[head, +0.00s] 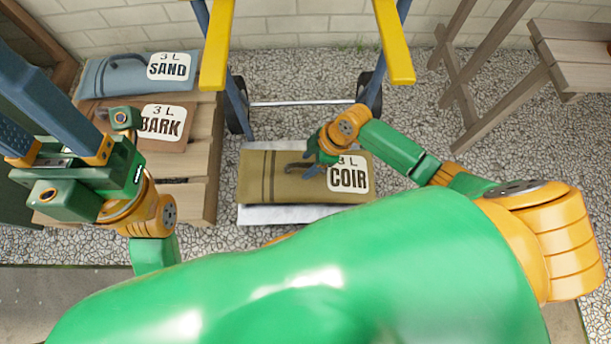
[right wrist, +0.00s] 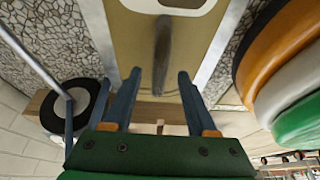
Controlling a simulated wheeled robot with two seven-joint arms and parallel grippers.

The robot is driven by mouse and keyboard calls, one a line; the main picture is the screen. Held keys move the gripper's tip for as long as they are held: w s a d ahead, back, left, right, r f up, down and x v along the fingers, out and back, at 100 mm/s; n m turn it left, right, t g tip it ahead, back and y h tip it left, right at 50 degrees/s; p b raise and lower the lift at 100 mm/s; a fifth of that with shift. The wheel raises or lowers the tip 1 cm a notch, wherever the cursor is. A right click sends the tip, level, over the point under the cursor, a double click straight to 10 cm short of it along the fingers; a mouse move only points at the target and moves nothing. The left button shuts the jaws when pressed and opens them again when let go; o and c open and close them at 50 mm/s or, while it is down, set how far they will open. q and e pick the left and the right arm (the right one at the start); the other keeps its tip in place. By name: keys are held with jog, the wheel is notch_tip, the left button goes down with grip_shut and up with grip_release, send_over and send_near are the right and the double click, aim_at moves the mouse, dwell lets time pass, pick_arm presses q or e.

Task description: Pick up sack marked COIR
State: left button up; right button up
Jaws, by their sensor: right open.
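The olive-brown sack marked COIR (head: 255,178) lies flat on a pale plate low over the gravel, in the middle of the head view. It has a dark handle (head: 299,167) and a white label. My right gripper (head: 314,171) is over the sack, close to the handle. In the right wrist view, its two blue fingers (right wrist: 157,90) are apart, with the handle (right wrist: 162,50) ahead of and between their tips, and nothing is held. Whether a finger touches the sack is unclear. My left gripper (head: 62,140) is at the left with its two blue fingers spread apart and empty.
A blue SAND sack (head: 115,78) and a brown BARK sack (head: 172,138) lie on a wooden platform (head: 205,160) at the left. A cart with yellow handles (head: 216,45) and dark wheels stands behind the COIR sack. A wooden bench (head: 570,50) is at the right.

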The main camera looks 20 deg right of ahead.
jog(key=shift+f, duration=0.1)
grip_shut()
jog(key=shift+w, duration=0.1)
dwell(1.3)
